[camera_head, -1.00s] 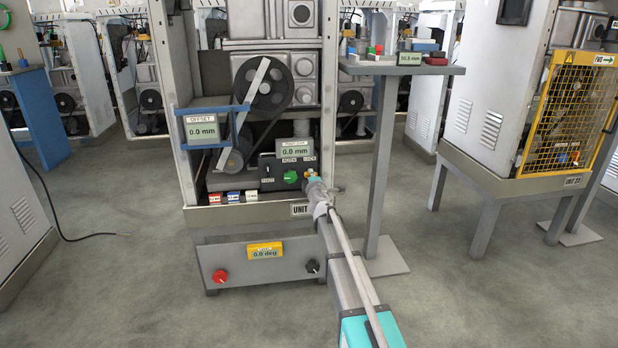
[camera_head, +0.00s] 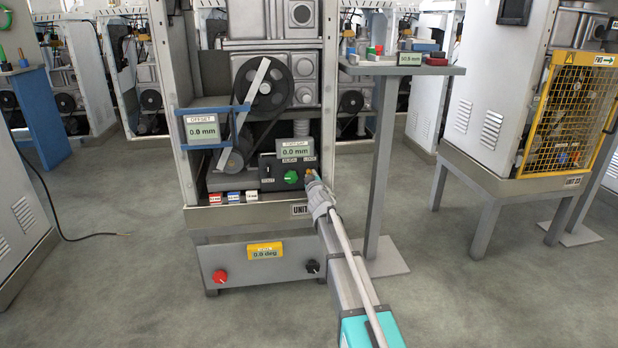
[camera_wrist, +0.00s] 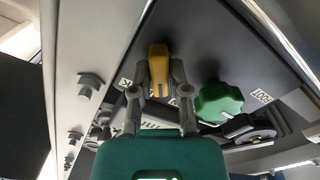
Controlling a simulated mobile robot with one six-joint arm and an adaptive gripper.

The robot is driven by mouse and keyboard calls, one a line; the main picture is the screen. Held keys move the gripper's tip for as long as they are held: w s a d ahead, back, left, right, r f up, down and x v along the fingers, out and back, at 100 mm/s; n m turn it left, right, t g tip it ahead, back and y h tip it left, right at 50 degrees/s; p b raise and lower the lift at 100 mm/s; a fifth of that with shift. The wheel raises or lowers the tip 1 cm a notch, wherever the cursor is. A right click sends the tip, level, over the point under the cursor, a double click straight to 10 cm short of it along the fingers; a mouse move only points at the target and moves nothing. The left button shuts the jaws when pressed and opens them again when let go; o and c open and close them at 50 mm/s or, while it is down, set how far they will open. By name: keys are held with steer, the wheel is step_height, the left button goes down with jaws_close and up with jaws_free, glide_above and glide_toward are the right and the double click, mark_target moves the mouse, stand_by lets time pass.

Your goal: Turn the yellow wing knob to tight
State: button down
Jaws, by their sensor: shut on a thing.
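The yellow wing knob (camera_wrist: 159,66) stands out from a dark panel in the wrist view. My gripper (camera_wrist: 160,88) has one finger on each side of it and is shut on it. In the head view my gripper (camera_head: 311,178) reaches the right end of the dark control panel, and it largely hides the knob there. A white mark shows on the knob's near end. Small labels sit beside the knob, partly hidden by the fingers, and I cannot read them there.
A green knob (camera_wrist: 219,101) sits close to the right of the yellow one; it also shows in the head view (camera_head: 291,177). Bolts (camera_wrist: 90,85) stick out of the grey frame at left. A grey post table (camera_head: 400,69) stands right of the machine.

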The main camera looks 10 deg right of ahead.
steer(key=m, duration=0.6)
steer(key=shift+w+d+m, duration=0.15)
steer(key=shift+w+m, duration=0.1)
steer(key=shift+m, duration=0.15)
steer(key=c, duration=0.6)
jaws_free()
steer(key=shift+c, duration=0.2)
steer(key=shift+s, duration=0.3)
steer(key=s, duration=1.1)
steer(key=shift+s, duration=0.35)
